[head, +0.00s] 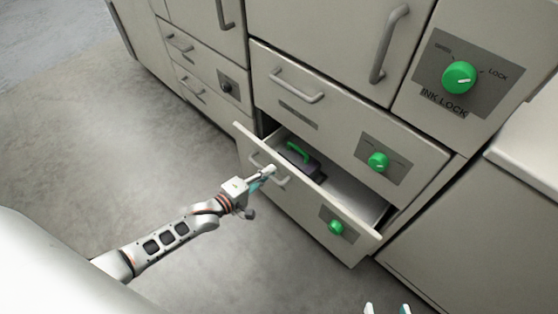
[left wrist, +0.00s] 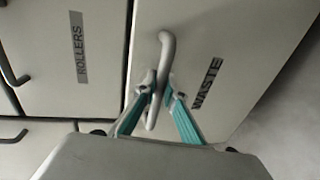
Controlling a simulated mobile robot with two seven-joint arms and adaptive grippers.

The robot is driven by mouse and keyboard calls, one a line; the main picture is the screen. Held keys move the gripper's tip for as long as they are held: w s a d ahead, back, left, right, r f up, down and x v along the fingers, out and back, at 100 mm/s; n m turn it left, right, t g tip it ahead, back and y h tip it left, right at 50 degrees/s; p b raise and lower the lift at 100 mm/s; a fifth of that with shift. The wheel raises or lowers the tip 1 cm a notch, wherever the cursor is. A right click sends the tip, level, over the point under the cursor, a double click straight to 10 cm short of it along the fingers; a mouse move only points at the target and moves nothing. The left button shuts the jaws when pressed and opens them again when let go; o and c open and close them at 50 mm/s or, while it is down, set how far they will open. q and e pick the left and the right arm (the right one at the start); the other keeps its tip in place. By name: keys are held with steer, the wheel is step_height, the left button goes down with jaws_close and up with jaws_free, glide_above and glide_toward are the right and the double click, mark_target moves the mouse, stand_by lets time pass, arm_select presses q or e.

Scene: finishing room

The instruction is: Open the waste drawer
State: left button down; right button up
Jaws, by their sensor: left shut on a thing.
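The waste drawer (head: 300,205) is the low drawer in the head view and stands pulled partway out. Its front bears the label WASTE in the left wrist view (left wrist: 230,45). My left gripper (head: 267,174) is shut on the drawer's grey bar handle (left wrist: 167,48), its teal fingers on either side of the bar. A green knob (head: 336,227) sits on the drawer front. My right gripper (head: 386,308) shows only its fingertips at the bottom edge of the head view; they are apart with nothing visible between them.
Inside the drawer lies a dark object with a green handle (head: 299,152). The closed drawer above (head: 345,125) has a green knob (head: 378,162) and is labelled ROLLERS in the wrist view. An INK LOCK panel (head: 482,80) is at upper right. Floor to the left is clear.

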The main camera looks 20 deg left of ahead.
arm_select(q)
steer(key=f+p+v, duration=0.1)
steer(key=f+v, duration=0.1)
steer(key=v, duration=0.8)
steer(key=s+f+p+v, duration=0.1)
steer(key=f+p+v, duration=0.1)
steer(key=v, duration=0.9)
steer(key=shift+s+a+f, duration=0.2)
steer(key=shift+s+a, duration=0.05)
steer(key=shift+a, duration=0.05)
arm_select(e)
steer(key=shift+n+g+h, duration=0.3)
steer(key=shift+n+h, duration=0.1)
steer(key=shift+n, duration=0.1)
steer(key=d+f, duration=0.1)
steer(key=s+d+f, duration=0.1)
steer(key=d, duration=0.1)
steer(key=shift+s+d, duration=0.2)
arm_select(q)
steer(key=c, duration=2.1)
jaws_free()
arm_select(e)
steer(key=shift+s+f, duration=0.1)
arm_select(q)
steer(key=v, duration=1.2)
arm_select(e)
steer(key=shift+r, duration=0.2)
